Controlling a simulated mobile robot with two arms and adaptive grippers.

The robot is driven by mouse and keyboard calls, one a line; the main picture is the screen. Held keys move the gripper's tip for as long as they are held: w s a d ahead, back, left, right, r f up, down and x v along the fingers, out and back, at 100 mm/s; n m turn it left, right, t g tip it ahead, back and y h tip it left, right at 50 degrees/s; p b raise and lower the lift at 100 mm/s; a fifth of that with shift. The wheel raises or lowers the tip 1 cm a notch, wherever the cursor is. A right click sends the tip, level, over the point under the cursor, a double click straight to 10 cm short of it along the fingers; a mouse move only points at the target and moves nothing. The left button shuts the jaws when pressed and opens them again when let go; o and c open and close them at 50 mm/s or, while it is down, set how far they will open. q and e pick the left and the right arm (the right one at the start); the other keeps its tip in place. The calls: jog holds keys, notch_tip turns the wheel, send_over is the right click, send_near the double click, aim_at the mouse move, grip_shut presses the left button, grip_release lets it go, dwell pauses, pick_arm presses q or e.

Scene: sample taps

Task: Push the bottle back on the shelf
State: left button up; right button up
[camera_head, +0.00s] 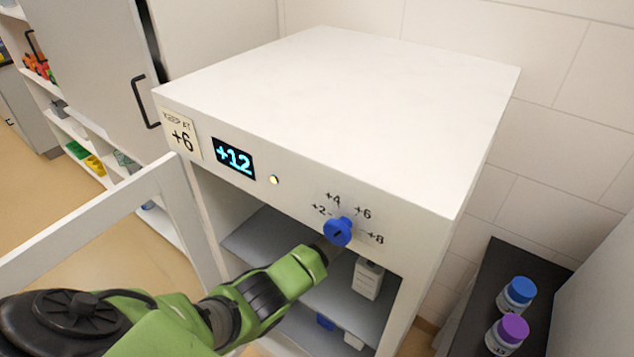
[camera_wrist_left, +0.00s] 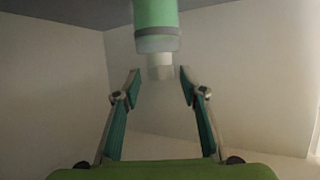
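In the head view my left arm reaches from the left into the open cabinet (camera_head: 340,120), below its front panel. The panel hides the hand. In the left wrist view my left gripper (camera_wrist_left: 159,74) is open. A green bottle (camera_wrist_left: 156,14) with a grey band and pale narrow neck and cap appears cap-down in that picture. Its cap end shows between the fingertips, with a gap on each side. I cannot make out this bottle in the head view. A white bottle (camera_head: 367,279) stands on the dark grey shelf (camera_head: 262,235), right of my arm. My right gripper is not in view.
The cabinet door (camera_head: 95,222) stands open at left. A blue knob (camera_head: 338,232) sits on the panel above my wrist. Blue-capped (camera_head: 516,294) and purple-capped (camera_head: 507,334) jars stand at right.

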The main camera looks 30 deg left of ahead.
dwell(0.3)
pick_arm(q)
jog(key=v, duration=0.7)
jog(key=shift+d, duration=0.2)
jog(key=shift+s, duration=0.1)
